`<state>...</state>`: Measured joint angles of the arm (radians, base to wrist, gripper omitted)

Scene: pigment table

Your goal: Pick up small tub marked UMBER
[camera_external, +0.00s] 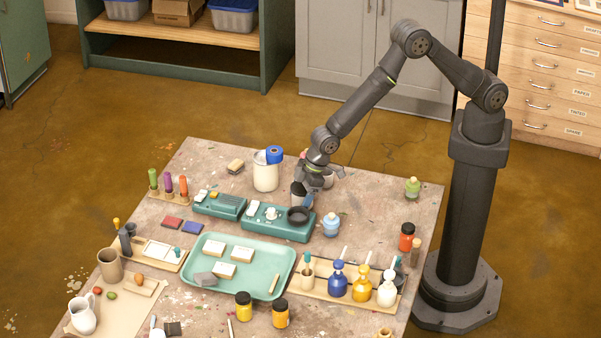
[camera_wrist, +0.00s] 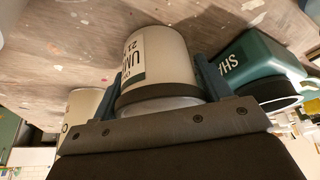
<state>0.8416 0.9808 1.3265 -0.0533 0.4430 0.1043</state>
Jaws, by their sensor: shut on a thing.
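The small tub (camera_wrist: 160,55) is cream with a dark band, and it fills the middle of the wrist view. Its label shows "UM" and "21", with the rest turned out of sight. My gripper (camera_wrist: 160,88) is shut on it, one blue-grey finger on each side. In the external view my gripper (camera_external: 309,184) is over the back middle of the table, behind the teal device with the dark ring. The tub there is small and partly covered by the fingers. I cannot tell whether its base touches the table.
A teal device marked "SHA" (camera_wrist: 258,62) is close on the right in the wrist view. Another cream tub (camera_wrist: 80,112) is on the left. A white jar (camera_external: 265,176) stands left of my gripper, and a blue-capped bottle (camera_external: 331,225) stands in front. Table to the right (camera_external: 375,205) is mostly clear.

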